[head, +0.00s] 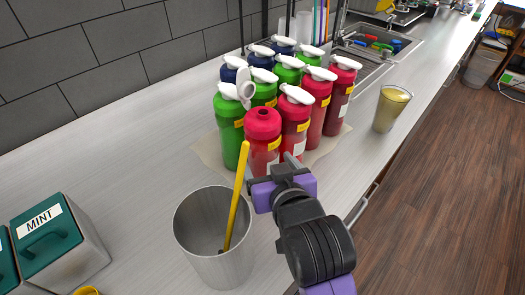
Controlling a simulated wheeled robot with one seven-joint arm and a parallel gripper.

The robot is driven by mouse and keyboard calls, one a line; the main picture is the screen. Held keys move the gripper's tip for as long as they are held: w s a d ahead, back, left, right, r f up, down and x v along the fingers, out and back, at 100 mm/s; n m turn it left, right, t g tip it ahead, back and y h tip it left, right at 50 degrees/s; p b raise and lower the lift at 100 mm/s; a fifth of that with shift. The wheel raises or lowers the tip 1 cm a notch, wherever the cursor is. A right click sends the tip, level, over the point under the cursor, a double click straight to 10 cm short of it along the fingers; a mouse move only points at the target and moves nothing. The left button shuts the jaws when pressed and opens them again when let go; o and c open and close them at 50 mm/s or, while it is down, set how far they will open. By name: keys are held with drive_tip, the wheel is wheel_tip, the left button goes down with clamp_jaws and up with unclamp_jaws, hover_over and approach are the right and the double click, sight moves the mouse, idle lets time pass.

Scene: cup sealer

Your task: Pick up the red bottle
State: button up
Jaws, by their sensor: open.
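Several red bottles stand at the right and front of a tight cluster on the counter. The nearest red bottle (263,142) is upright with a bare red top and a yellow label. Another red bottle (295,125) with a white cap stands right beside it, and more red bottles (314,107) stand behind to the right. My gripper (270,171) is open at the lower front of the nearest red bottle. Its fingers point toward that bottle, whose base is partly hidden. I cannot tell whether they touch it.
A metal cup (205,235) with a yellow stick stands close to my gripper's left. A filled cup (391,108) stands to the right near the counter edge. A MINT box (60,248) is at the left.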

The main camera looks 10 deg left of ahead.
drive_tip(key=shift+x, duration=1.5)
drive_tip(key=shift+c, duration=0.3)
drive_tip(key=c, duration=1.4)
drive_tip(key=shift+a+r, duration=0.1)
drive_tip(key=shift+r, duration=0.15)
clamp_jaws()
